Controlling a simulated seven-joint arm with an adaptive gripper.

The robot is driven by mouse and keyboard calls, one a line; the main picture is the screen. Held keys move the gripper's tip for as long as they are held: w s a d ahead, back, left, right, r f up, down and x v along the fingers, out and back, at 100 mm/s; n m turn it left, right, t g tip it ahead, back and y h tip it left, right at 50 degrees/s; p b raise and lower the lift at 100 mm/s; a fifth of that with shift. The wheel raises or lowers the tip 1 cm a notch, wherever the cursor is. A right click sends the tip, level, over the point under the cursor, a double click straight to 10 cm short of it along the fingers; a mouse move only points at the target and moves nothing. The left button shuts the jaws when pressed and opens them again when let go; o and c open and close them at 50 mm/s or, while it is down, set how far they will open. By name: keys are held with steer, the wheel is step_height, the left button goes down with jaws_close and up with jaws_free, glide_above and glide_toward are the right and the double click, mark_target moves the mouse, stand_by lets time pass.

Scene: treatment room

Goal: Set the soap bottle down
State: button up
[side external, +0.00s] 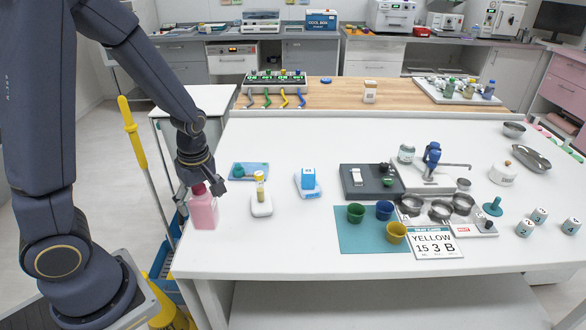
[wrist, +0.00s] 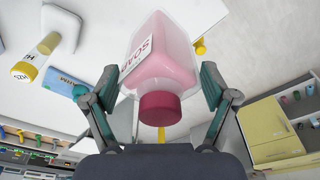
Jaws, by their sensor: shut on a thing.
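The soap bottle (side external: 203,211) is pink and clear-walled with a dark red cap, at the left edge of the white table (side external: 290,250). My gripper (side external: 202,186) is above it, shut on its upper part. In the wrist view the bottle (wrist: 163,62) lies between the two fingers of my gripper (wrist: 160,88), its cap toward the camera and its label partly in view. The bottle looks about upright in the side view. I cannot tell whether its base touches the table top.
A white stand with a yellow-topped vial (side external: 261,203) and a blue tray (side external: 248,171) are just right of the bottle. A blue-and-white box (side external: 308,182) stands farther right. Bare table lies in front of them. A yellow-handled pole (side external: 135,140) stands left of the table.

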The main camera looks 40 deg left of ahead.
mark_target(201, 189)
step_height(201, 189, down, 7)
steer(key=shift+a+f, duration=0.15)
steer(key=shift+f, duration=0.05)
steer(key=shift+f, duration=0.2)
steer(key=o, duration=1.3)
steer(key=shift+r, duration=0.1)
steer(key=r, duration=0.4)
steer(key=d+r, duration=0.1)
steer(key=r, duration=0.3)
steer(key=d+r, duration=0.1)
steer(key=r, duration=0.3)
steer(key=s+d+r+m+t, duration=0.2)
steer(key=d+r+m, duration=0.1)
steer(key=m, duration=0.3)
steer(key=s+d+r+m+t+h, duration=0.1)
steer(key=s+d+r+m, duration=0.1)
steer(key=r+m, duration=0.4)
steer(key=s+d+r+m+t, duration=0.2)
steer(key=d+r+m, duration=0.1)
steer(key=r+m, duration=0.2)
steer(key=shift+s+d+r+m+t+h, duration=0.1)
steer(key=shift+d+r+m+t+h, duration=0.15)
steer(key=shift+d+m+h, duration=0.2)
